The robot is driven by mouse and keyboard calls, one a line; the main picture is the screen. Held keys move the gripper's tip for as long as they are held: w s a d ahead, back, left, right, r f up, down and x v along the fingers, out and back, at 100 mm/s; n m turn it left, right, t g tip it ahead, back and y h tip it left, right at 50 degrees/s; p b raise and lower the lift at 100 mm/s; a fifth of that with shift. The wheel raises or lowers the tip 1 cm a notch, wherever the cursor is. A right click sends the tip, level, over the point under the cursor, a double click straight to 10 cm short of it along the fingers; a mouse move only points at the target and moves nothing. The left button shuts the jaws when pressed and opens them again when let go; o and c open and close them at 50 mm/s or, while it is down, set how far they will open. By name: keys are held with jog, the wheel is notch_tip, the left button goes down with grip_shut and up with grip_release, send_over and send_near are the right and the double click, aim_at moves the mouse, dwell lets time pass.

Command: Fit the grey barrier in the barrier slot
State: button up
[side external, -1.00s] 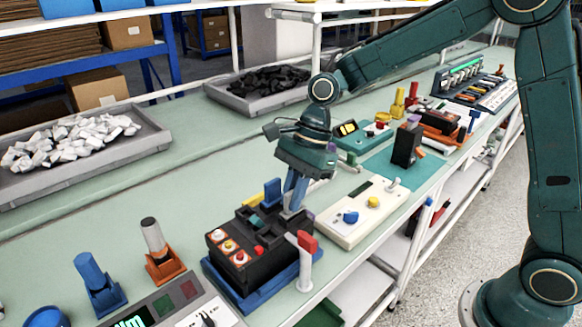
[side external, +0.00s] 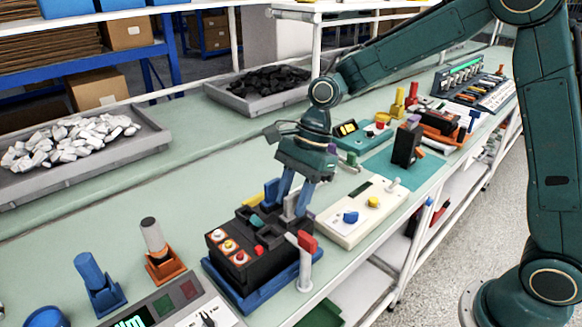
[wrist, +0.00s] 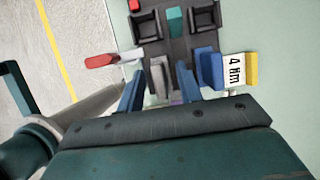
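The grey barrier (side external: 291,206) stands upright in the top of the black breaker (side external: 240,262); it also shows in the wrist view (wrist: 159,76). Its lower end is hidden inside the breaker, so how deep it sits cannot be told. My gripper (side external: 291,211) is over the breaker with its blue fingers spread, one on each side of the barrier. In the wrist view my gripper (wrist: 160,72) shows gaps between the fingers and the barrier. A teal piece (wrist: 174,21) sits between two black-walled pockets on the breaker.
A blue upright piece (side external: 271,191) stands close beside my fingers. The breaker sits in a blue base (side external: 262,298). A cream panel with knobs (side external: 352,228) lies to the right. Bench behind the breaker is clear.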

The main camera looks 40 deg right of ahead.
jog(key=v, duration=1.3)
jog(key=shift+d+r, duration=0.15)
jog(key=shift+r, duration=0.05)
dwell(0.3)
jog(key=s+d+r+n+t+h, duration=0.2)
jog(key=s+r+n+t, duration=0.1)
jog(key=s+n, duration=0.75)
jog(key=s+d+f+n+t+h, duration=0.1)
jog(key=s+d+f+n, duration=0.1)
jog(key=s, duration=0.4)
jog(key=s+d+f+n+t+h, duration=0.1)
jog(key=s+d+n, duration=0.3)
jog(key=s+n, duration=0.1)
jog(key=shift+s+f+t, duration=0.3)
jog(key=shift+s+f, duration=0.1)
jog(key=shift+s, duration=0.2)
